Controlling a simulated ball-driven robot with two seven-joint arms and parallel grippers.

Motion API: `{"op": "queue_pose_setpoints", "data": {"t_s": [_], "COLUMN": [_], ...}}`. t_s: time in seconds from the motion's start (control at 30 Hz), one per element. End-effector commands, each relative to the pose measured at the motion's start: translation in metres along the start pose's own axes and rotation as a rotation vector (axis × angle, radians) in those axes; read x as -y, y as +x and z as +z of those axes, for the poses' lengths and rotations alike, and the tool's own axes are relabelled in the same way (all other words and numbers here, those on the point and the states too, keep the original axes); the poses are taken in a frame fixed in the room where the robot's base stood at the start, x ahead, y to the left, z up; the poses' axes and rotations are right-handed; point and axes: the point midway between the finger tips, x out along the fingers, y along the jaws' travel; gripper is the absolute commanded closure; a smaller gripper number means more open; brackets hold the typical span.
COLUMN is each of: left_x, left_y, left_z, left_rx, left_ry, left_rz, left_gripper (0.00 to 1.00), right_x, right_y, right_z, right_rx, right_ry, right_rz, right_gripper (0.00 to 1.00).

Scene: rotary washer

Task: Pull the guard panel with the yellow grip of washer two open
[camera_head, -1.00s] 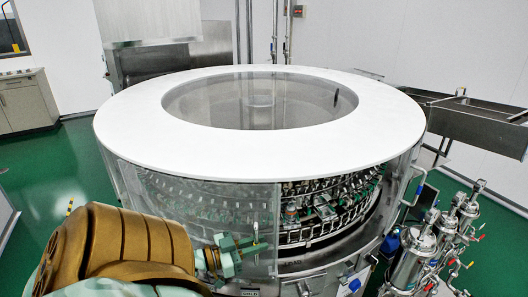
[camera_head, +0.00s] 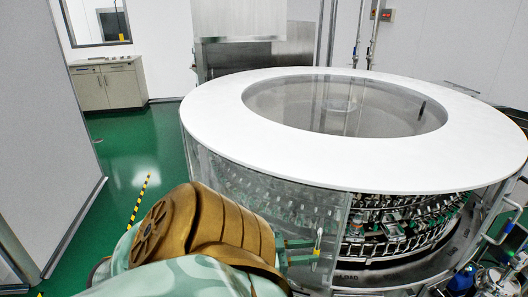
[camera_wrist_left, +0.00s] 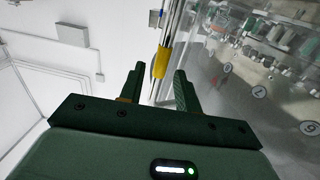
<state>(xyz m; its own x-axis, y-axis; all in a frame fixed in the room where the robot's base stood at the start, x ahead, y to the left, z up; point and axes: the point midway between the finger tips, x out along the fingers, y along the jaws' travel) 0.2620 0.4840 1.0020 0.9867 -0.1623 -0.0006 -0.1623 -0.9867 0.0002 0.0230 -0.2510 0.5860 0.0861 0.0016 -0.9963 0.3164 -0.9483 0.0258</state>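The washer (camera_head: 225,118) is a large round machine with a white ring top. Its clear guard panel (camera_head: 265,195) curves around the front left and ends at a vertical edge near the middle. A slim upright handle (camera_head: 319,238) stands near that edge and looks pale in the head view. In the left wrist view its yellow grip (camera_wrist_left: 160,62) shows between and just beyond the fingertips. My left gripper (camera_head: 312,250) is at the handle; in the wrist view its two green fingers (camera_wrist_left: 157,78) are apart, with visible gaps beside the grip. My right gripper is out of view.
Right of the panel edge, the washer's inner carousel (camera_head: 400,225) shows uncovered. A grey wall panel (camera_head: 45,130) stands at the left. Green floor (camera_head: 150,165) with a black-yellow strip (camera_head: 138,199) lies between it and the washer. A cabinet (camera_head: 108,84) stands behind.

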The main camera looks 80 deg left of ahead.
Motion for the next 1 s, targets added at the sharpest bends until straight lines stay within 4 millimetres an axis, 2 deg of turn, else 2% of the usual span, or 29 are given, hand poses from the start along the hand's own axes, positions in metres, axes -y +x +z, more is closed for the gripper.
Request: {"op": "queue_pose_setpoints", "data": {"t_s": [0.1,0.3,0.5,0.7,1.0], "left_x": [0.000,0.000,0.000,0.000,0.000], "left_y": [-0.034,-0.088,-0.123,-0.134,-0.134], "left_z": [0.002,0.003,0.002,0.001,0.001], "left_rx": [0.008,0.007,0.004,0.003,0.003], "left_ry": [-0.001,-0.002,-0.001,0.001,0.001], "left_rz": [-0.003,-0.003,-0.001,-0.001,-0.001], "left_gripper": [0.67,0.67,0.67,0.67,0.67], "right_x": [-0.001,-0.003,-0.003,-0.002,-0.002], "right_y": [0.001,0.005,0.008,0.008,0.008], "right_z": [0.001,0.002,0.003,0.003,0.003], "right_rx": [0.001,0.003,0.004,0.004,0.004], "right_ry": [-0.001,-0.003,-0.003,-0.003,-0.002], "right_rz": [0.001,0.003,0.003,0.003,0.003], "right_gripper": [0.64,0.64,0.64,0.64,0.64]}}
